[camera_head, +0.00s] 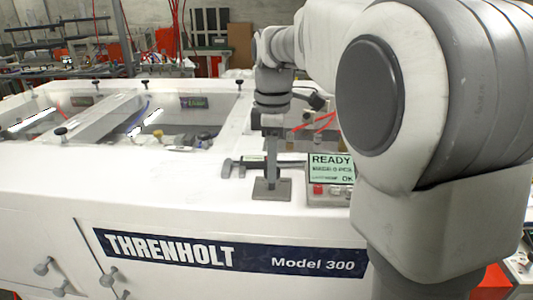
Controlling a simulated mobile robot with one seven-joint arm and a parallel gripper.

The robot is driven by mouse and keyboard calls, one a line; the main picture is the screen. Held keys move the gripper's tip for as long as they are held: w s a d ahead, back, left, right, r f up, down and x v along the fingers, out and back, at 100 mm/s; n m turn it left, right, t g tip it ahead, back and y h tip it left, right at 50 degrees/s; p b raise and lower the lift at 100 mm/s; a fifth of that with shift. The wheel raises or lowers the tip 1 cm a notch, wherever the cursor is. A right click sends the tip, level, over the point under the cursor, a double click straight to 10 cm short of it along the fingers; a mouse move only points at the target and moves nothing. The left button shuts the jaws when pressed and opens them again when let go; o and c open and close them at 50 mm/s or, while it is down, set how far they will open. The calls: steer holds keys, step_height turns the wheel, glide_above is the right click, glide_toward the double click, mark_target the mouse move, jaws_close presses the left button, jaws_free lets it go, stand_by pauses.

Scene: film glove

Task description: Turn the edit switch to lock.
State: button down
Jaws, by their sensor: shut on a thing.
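A small grey control box (327,197) stands on the white machine top, right of centre. Its green screen (331,168) reads READY and OK, and a red button (318,189) sits below. I cannot make out the edit switch; my arm covers the box's right side. My gripper (271,133) points down, left of the box and apart from it. It appears shut on the top of an upright grey post (271,165) with a square base plate (271,190). The fingertips are too small to see clearly.
A caliper (250,163) lies behind the post. The white machine (170,195) has glazed openings with black knobs (61,132) at back left. Red cables (175,30) hang behind. My arm hides much of the right.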

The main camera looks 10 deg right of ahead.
steer(key=n+p, duration=0.1)
steer(key=n, duration=0.3)
steer(key=shift+r+n+p, duration=0.1)
steer(key=shift+n+p, duration=0.2)
steer(key=shift+p, duration=0.1)
steer(key=shift+n+p, duration=0.65)
steer(key=shift+n, duration=1.25)
steer(key=shift+c, duration=2.1)
jaws_free()
step_height(320, 180, up, 17)
steer(key=p, duration=0.2)
steer(key=shift+r, duration=0.1)
